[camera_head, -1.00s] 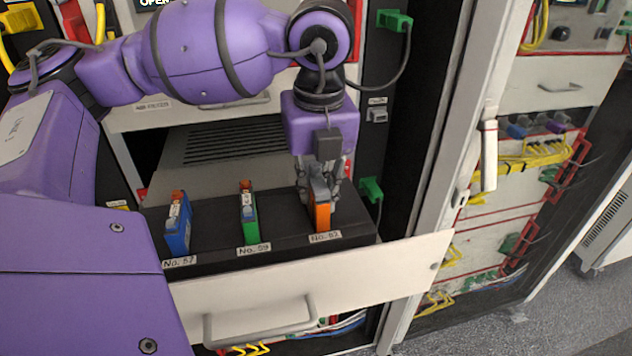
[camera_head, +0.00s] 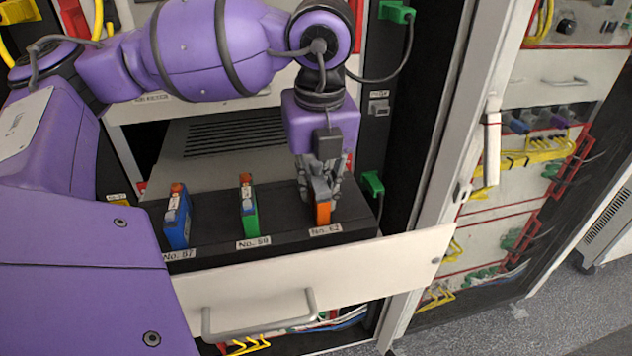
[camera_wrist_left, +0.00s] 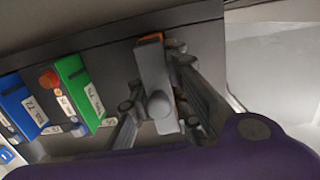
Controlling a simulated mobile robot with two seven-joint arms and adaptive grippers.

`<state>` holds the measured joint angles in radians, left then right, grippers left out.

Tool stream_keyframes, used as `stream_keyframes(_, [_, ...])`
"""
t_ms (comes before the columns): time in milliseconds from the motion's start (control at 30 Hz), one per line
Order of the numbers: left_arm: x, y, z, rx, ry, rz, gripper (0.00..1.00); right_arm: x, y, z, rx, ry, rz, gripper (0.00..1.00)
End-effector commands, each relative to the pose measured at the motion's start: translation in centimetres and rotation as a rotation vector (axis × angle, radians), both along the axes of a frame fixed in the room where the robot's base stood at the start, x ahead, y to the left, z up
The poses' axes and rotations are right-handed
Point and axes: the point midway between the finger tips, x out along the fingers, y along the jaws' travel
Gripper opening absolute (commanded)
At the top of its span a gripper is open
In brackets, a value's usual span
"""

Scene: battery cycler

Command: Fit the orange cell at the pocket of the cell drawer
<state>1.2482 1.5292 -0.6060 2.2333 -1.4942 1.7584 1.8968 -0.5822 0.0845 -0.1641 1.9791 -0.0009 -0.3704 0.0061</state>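The orange cell (camera_head: 323,214) stands upright at the right end of the black cell drawer (camera_head: 285,225), behind the label that seems to read No. 62. Its lower part meets the drawer top; the pocket is hidden under it, and I cannot tell how deep it sits. My left gripper (camera_head: 321,185) points down over it, with fingers around its grey upper part. In the left wrist view, the fingers (camera_wrist_left: 158,105) lie on both sides of the grey body, and a bit of orange (camera_wrist_left: 150,39) shows beyond. My right gripper is not in view.
A blue cell (camera_head: 177,222) and a green cell (camera_head: 249,214) stand in the same drawer to the left. The white drawer front (camera_head: 380,267) with its handle (camera_head: 262,322) is pulled out. A cabinet post (camera_head: 435,160) rises to the right.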

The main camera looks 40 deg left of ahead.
Motion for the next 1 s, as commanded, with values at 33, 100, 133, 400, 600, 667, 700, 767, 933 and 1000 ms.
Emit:
stream_keyframes(33, [0.0, 0.0, 0.1, 0.000, -0.001, 0.000, 0.23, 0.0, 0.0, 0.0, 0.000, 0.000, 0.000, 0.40])
stream_keyframes(100, [0.0, 0.0, 0.1, 0.000, -0.001, 0.000, 0.33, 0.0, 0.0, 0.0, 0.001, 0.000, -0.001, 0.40])
stream_keyframes(133, [0.0, 0.0, 0.1, 0.000, -0.001, 0.000, 0.36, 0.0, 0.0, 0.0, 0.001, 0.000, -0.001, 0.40])
stream_keyframes(400, [0.0, 0.0, 0.0, 0.000, 0.001, 0.000, 0.39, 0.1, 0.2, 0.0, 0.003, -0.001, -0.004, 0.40])
stream_keyframes(600, [0.0, -0.2, 1.3, 0.000, -0.004, 0.000, 0.39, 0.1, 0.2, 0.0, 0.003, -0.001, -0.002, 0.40])
stream_keyframes(667, [-0.1, -0.3, 2.3, 0.000, -0.003, -0.001, 0.39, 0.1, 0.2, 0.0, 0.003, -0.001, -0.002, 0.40])
stream_keyframes(700, [-0.1, -0.4, 3.2, -0.002, -0.006, -0.002, 0.39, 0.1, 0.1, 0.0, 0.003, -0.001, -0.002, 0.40])
stream_keyframes(767, [-0.2, -0.5, 4.5, -0.002, -0.006, -0.002, 0.39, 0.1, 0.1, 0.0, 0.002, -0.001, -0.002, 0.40])
stream_keyframes(933, [-0.5, -0.8, 8.2, -0.002, -0.005, -0.001, 0.39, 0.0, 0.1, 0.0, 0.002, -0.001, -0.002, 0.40])
stream_keyframes(1000, [-0.7, -0.9, 9.5, -0.002, -0.003, -0.002, 0.39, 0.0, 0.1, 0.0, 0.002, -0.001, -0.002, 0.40])
